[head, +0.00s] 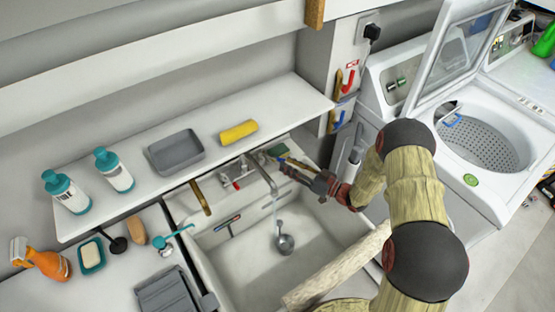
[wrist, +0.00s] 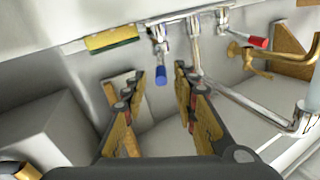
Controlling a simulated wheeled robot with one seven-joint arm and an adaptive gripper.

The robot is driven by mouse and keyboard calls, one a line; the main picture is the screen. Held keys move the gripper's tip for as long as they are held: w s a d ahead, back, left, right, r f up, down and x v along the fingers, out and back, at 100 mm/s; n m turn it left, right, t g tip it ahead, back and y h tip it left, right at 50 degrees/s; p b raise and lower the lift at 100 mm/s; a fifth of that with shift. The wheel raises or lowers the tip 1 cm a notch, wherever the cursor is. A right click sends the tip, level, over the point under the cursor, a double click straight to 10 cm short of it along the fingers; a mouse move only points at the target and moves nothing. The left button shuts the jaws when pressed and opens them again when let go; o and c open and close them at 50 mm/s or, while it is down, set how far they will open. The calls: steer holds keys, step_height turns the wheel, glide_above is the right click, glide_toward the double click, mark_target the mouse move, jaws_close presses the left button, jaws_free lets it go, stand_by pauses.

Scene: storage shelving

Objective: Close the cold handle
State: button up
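The cold handle is the blue-tipped lever (wrist: 161,73) on the sink tap. In the wrist view it shows in the gap between my fingertips, with visible space on both sides. My gripper (wrist: 161,73) is open and empty; whether the lever lies between the fingers or just beyond them I cannot tell. In the head view my gripper (head: 284,166) is at the back of the sink, right of the spout (head: 264,177), and the blue lever is hidden or too small to make out. The red-tipped lever (wrist: 257,42) is on the spout's other side.
A yellow-green sponge (wrist: 112,40) lies close to the blue lever. The white sink (head: 240,268) is below, with a round grey object (head: 285,243) under the spout. A shelf (head: 290,105) overhangs behind. An open washing machine (head: 482,140) stands at right.

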mark_target(277, 158)
steer(key=b+x, duration=0.1)
steer(key=x, duration=0.4)
steer(key=shift+w+a, duration=0.15)
steer(key=shift+a, duration=0.2)
steer(key=shift+c, duration=1.3)
steer(key=c, duration=0.4)
jaws_close()
